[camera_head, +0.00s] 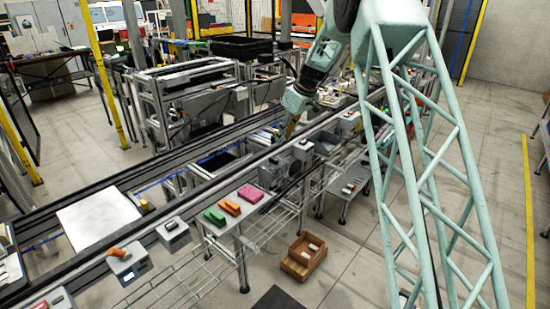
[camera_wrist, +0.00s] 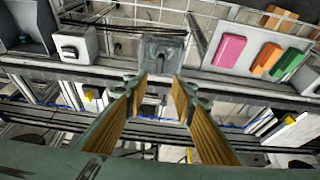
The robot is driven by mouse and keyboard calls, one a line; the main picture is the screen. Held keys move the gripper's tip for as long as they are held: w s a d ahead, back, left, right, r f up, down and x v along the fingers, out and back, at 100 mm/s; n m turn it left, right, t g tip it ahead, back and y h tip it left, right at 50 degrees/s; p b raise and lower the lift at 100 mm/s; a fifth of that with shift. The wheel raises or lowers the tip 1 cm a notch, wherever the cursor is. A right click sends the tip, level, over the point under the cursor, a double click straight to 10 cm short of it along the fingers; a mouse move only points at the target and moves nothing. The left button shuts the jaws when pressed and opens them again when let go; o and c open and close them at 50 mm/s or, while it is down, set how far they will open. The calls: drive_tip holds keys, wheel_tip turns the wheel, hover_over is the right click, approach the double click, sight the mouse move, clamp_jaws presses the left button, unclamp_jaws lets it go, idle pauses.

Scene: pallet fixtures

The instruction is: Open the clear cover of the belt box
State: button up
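My gripper (camera_head: 291,128) is over the long conveyor rail in the head view, with the arm reaching down from the upper right. In the wrist view my gripper (camera_wrist: 160,84) is open, its two ribbed yellowish fingers apart with nothing held between them. A grey box (camera_wrist: 162,52) with a dark spot on its face lies beyond the fingertips, apart from them. I cannot tell whether this is the belt box. No clear cover can be made out in either view.
A shelf beside the rail holds pink (camera_head: 251,193), orange (camera_head: 230,207) and green (camera_head: 214,216) blocks. A small box with a black knob (camera_wrist: 76,45) stands left of the fingers in the wrist view. A wooden crate (camera_head: 297,265) is on the floor.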

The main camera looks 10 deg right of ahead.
sight(274, 159)
drive_tip(key=shift+f, duration=0.1)
drive_tip(key=shift+b+x, duration=0.85)
drive_tip(key=shift+x, duration=6)
drive_tip(key=shift+c, duration=0.3)
clamp_jaws()
